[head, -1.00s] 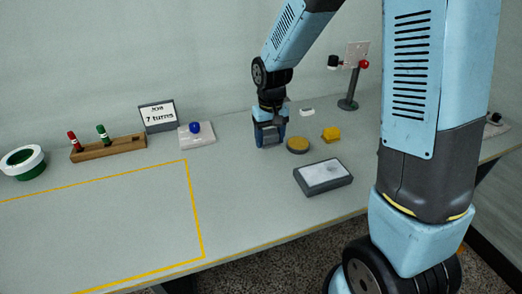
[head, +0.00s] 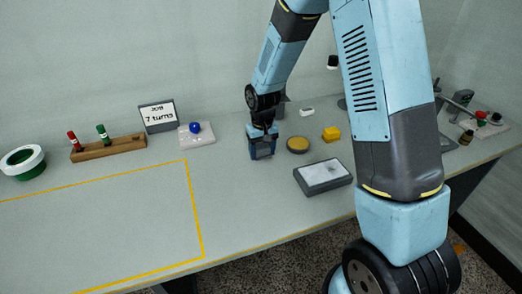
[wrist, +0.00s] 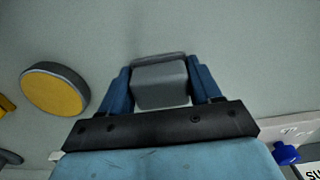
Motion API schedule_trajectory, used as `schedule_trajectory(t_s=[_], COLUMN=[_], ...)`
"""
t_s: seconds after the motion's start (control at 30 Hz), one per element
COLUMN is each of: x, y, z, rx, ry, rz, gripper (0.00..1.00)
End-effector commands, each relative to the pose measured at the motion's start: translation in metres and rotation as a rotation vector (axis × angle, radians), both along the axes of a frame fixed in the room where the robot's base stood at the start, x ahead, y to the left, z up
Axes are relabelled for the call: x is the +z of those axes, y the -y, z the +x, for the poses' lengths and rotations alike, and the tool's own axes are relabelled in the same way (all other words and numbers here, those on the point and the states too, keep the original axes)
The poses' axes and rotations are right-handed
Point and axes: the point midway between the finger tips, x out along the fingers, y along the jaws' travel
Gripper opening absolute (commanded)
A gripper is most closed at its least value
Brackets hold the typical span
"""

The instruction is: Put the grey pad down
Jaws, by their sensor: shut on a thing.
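The grey pad (wrist: 160,84) is a small grey block held between the blue fingers of my gripper (wrist: 160,90) in the wrist view. In the head view my gripper (head: 262,150) is low over the table, pointing down, left of the round yellow-topped disc (head: 298,145). The pad itself is hard to make out there between the fingers. I cannot tell whether its underside touches the table (head: 235,215).
A yellow block (head: 331,134) and a grey-framed panel (head: 324,174) lie to the right. A white base with blue knob (head: 195,128), a sign (head: 158,115) and a wooden rack (head: 108,148) stand left. The yellow-outlined area (head: 203,240) is empty.

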Motion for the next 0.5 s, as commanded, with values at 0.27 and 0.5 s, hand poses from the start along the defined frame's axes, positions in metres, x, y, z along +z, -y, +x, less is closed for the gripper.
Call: schedule_trajectory(t_s=[0.27, 0.5], x=[-0.0008, -0.0075], y=[-0.0001, -0.0003], z=[0.0001, -0.0003], rx=[0.001, 0.001], ry=[0.001, 0.0], rz=[0.0, 0.0], gripper=[0.3, 0.3])
